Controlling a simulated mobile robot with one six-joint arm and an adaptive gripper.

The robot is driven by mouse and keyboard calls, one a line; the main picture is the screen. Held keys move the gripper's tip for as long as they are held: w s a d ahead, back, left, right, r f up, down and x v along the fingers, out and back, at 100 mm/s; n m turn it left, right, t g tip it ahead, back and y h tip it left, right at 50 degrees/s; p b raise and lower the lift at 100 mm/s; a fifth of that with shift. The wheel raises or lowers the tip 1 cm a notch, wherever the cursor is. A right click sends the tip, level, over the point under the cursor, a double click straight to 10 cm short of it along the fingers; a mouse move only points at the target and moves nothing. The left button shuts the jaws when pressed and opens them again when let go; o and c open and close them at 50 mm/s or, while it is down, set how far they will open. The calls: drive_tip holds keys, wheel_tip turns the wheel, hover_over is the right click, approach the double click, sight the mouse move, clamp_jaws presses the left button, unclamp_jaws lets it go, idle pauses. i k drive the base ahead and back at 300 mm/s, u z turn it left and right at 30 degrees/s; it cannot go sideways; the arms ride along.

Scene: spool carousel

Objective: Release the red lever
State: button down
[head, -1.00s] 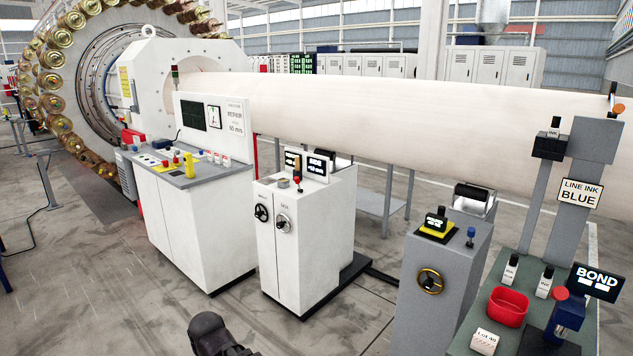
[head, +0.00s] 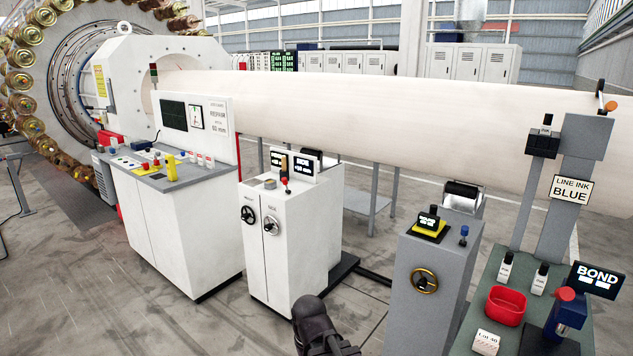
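A small lever with a red knob (head: 285,182) stands on top of the white middle cabinet (head: 290,232), in front of two small displays. A larger red knob (head: 566,294) tops the dark blue device beside the BOND display at the lower right. I cannot tell for certain which of these is the red lever of the task. My gripper (head: 312,318) shows as a dark rounded shape at the bottom edge, below and in front of the middle cabinet, apart from both. Its fingers cannot be made out, so its opening does not show.
A control desk (head: 190,235) with several buttons stands to the left, and a grey pedestal (head: 405,280) with a handwheel to the right. A long pale pipe (head: 350,110) runs behind them. A red bin (head: 505,305) sits on the green bench. Floor at the lower left is clear.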

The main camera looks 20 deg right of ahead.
sight(284, 180)
drive_tip(key=z, duration=0.35)
drive_tip(key=i, duration=2.5)
drive_tip(key=u, duration=0.3)
